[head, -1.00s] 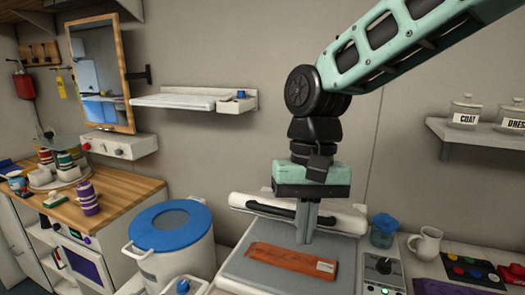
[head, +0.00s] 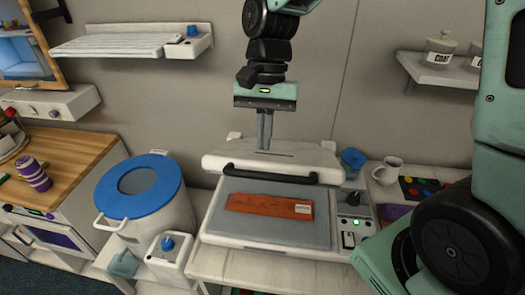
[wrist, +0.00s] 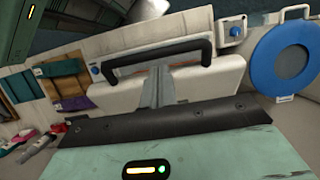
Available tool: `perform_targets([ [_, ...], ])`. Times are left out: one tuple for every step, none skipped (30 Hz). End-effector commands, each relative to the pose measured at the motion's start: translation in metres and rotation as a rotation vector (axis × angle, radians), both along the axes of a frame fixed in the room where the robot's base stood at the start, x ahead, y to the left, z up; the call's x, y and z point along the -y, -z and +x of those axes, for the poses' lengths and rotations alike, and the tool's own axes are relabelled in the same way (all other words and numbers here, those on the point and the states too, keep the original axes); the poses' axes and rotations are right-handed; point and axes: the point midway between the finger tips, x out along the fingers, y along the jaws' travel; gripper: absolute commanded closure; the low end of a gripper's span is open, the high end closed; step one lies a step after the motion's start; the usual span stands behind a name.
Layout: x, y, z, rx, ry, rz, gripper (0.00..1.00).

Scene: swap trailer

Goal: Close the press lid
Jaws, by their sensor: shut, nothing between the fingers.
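The white press lid (head: 235,163), with a black bar handle (head: 285,176) along its front, stands raised at the back of the press. The press's grey bed (head: 235,225) is uncovered in front of it. An orange-brown piece (head: 270,206) lies flat on the bed. My gripper (head: 264,148) is shut and empty, pointing down, with its fingertips at the lid's upper back part. In the wrist view my fingers (wrist: 160,85) lie over the lid (wrist: 205,85), with the handle (wrist: 160,60) beyond. I cannot tell whether they touch the lid.
A control panel with a black knob (head: 352,198) is at the bed's right. A blue-lidded white tub (head: 140,187) stands left. A mug (head: 387,171) and blue jar (head: 353,160) are to the right. A wall shelf (head: 125,47) hangs at upper left.

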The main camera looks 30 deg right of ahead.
Motion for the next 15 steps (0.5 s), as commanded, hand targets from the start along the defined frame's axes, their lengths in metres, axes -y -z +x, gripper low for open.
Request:
perform_targets([
  [-0.002,0.007,-0.004,-0.005,-0.002,0.000,1.00],
  [-0.003,0.012,-0.005,-0.007,-0.002,-0.001,1.00],
  [-0.004,0.017,-0.007,-0.006,-0.002,-0.001,1.00],
  [-0.005,0.022,-0.008,-0.005,-0.002,0.000,1.00],
  [-0.005,0.026,-0.009,-0.005,-0.002,0.000,1.00],
  [-0.006,0.030,-0.010,-0.004,-0.002,-0.002,1.00],
  [-0.007,0.034,-0.010,-0.003,-0.002,-0.001,1.00],
  [-0.007,0.036,-0.011,-0.004,-0.002,-0.002,1.00],
  [-0.008,0.040,-0.011,-0.002,-0.002,-0.001,1.00],
  [-0.008,0.041,-0.012,-0.001,-0.002,-0.001,1.00],
  [-0.008,0.043,-0.012,-0.001,-0.002,-0.001,1.00],
  [-0.009,0.044,-0.012,0.000,-0.002,-0.002,1.00],
  [-0.009,0.045,-0.012,0.000,-0.001,-0.001,1.00],
  [-0.009,0.045,-0.012,0.000,-0.001,-0.001,1.00],
  [-0.009,0.046,-0.012,0.001,-0.001,-0.002,1.00],
])
